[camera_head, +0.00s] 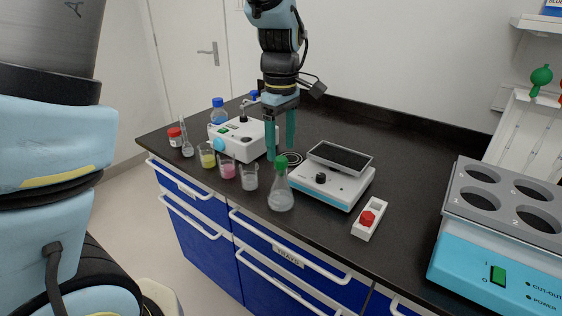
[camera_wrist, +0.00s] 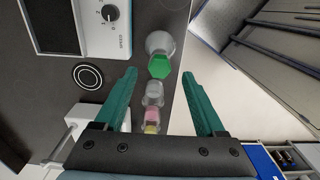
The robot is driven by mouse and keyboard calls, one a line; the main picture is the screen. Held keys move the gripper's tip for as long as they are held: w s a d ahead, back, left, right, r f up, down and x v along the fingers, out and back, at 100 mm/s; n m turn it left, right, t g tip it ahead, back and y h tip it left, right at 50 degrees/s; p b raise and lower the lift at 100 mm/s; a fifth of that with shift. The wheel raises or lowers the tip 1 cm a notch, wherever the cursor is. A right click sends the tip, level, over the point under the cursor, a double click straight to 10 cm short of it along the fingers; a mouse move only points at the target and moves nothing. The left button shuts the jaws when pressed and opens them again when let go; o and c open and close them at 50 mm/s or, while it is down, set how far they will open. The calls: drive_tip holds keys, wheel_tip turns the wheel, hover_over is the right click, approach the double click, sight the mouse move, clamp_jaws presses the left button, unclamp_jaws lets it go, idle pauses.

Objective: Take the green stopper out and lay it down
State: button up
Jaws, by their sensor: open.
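The green stopper (camera_head: 281,163) sits in the neck of a clear conical flask (camera_head: 281,197) near the front edge of the bench. In the wrist view the green stopper (camera_wrist: 160,66) shows on top of the flask (camera_wrist: 160,43), beyond the fingertips and roughly between their lines. My gripper (camera_head: 281,158) points down, with its two green fingers apart and nothing between them. In the head view its fingertips show beside and behind the stopper. In the wrist view my gripper (camera_wrist: 165,76) is wide open. No contact with the stopper shows.
Beakers with yellow (camera_head: 208,158), pink (camera_head: 227,168) and clear contents (camera_head: 249,178) stand left of the flask. A heating block (camera_head: 500,230) stands far right. Dark bench behind is partly clear.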

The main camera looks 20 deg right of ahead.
sight(281, 167)
drive_tip(key=shift+f, duration=1.45)
drive_tip(key=shift+c, duration=0.3)
clamp_jaws()
